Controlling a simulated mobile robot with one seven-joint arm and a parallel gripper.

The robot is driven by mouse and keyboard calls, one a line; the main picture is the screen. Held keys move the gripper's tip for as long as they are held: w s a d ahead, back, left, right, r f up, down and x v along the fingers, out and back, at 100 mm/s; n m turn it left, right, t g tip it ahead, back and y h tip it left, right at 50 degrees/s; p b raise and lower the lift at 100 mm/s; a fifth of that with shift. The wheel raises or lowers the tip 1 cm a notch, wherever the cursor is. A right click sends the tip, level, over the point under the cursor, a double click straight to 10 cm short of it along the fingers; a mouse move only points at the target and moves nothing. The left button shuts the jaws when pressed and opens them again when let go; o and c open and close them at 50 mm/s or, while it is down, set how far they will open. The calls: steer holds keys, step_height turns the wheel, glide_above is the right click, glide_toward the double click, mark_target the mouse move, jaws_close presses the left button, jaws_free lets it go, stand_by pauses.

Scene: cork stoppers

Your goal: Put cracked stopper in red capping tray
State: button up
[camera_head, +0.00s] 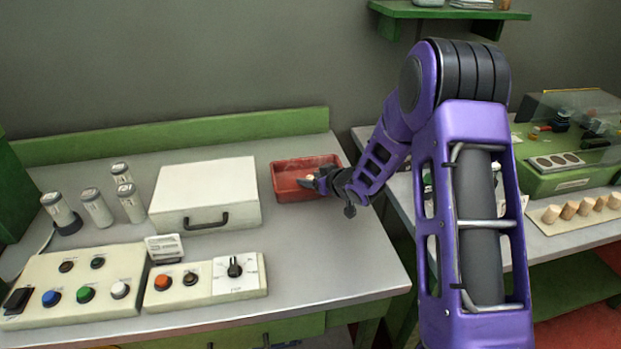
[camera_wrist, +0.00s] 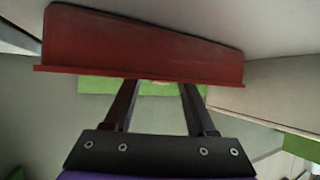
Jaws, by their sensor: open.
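The red tray (camera_head: 283,182) lies on the left grey table, near the green back board. My gripper (camera_head: 318,181) is open at the tray's right side, with its fingertips over the tray. A small pale cork-coloured piece (camera_head: 310,178) shows at the fingertips; I cannot tell whether it rests in the tray or touches a finger, and no crack is visible on it. In the wrist view the red tray (camera_wrist: 140,45) fills the top, and my gripper's two fingers (camera_wrist: 157,90) stand apart below its rim.
A white case (camera_head: 205,190) with a handle stands left of the tray. Control boxes (camera_head: 75,285) and several grey cylinders (camera_head: 95,207) are further left. On the right table, several cork stoppers (camera_head: 570,210) stand in a row beside a green machine (camera_head: 570,175).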

steer(key=v, duration=1.1)
steer(key=shift+p, duration=0.35)
steer(key=shift+d+r, duration=0.1)
